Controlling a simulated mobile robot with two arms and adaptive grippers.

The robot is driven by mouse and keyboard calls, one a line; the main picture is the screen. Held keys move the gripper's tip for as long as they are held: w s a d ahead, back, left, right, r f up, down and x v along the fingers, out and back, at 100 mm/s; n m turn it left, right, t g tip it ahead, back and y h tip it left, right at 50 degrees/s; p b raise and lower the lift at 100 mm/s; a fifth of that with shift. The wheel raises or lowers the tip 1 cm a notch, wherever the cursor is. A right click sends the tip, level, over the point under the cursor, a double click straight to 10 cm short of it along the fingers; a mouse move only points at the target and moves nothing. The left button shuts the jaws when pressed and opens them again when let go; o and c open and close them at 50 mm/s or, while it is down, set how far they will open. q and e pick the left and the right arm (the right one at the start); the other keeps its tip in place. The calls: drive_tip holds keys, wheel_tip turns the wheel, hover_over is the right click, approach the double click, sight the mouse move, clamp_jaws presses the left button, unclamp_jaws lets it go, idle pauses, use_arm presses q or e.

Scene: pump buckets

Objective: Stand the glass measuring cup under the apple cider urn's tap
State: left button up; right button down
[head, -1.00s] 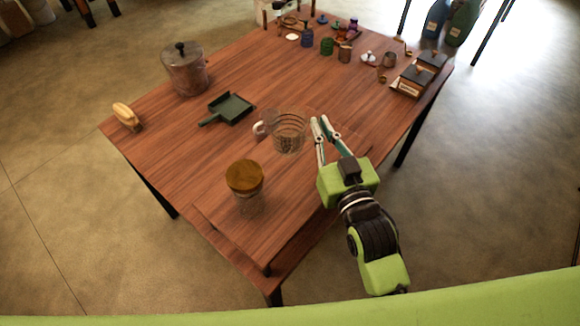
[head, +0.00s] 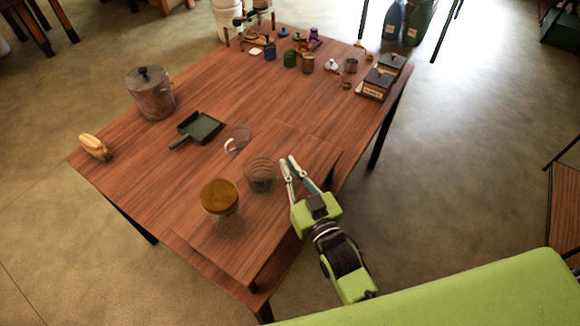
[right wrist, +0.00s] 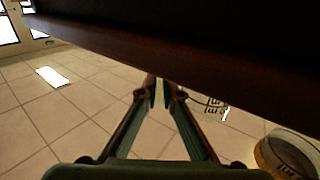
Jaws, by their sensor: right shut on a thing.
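The glass measuring cup (head: 260,174), clear with faint lines, is near the table's front right. My right gripper (head: 288,162) is at the cup's right side, its fingertips close together on what looks like the cup's handle, itself hard to make out. In the right wrist view the fingertips (right wrist: 159,92) nearly meet, with dark markings (right wrist: 215,105) beside them that seem to be on the clear cup. I cannot tell whether the cup touches the table. A grey lidded vessel (head: 152,95) stands at the far left; I cannot make out a tap or confirm it is the urn. My left gripper is out of view.
On the wooden table (head: 120,172), a brown-topped glass vessel (head: 220,197) stands left of the cup. A clear mug with a white handle (head: 237,138), green dustpan (head: 197,128) and banana-like yellow thing (head: 95,147) lie beyond.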

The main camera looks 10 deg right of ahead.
drive_tip(key=shift+f, duration=0.1)
drive_tip(key=c, duration=2.2)
unclamp_jaws()
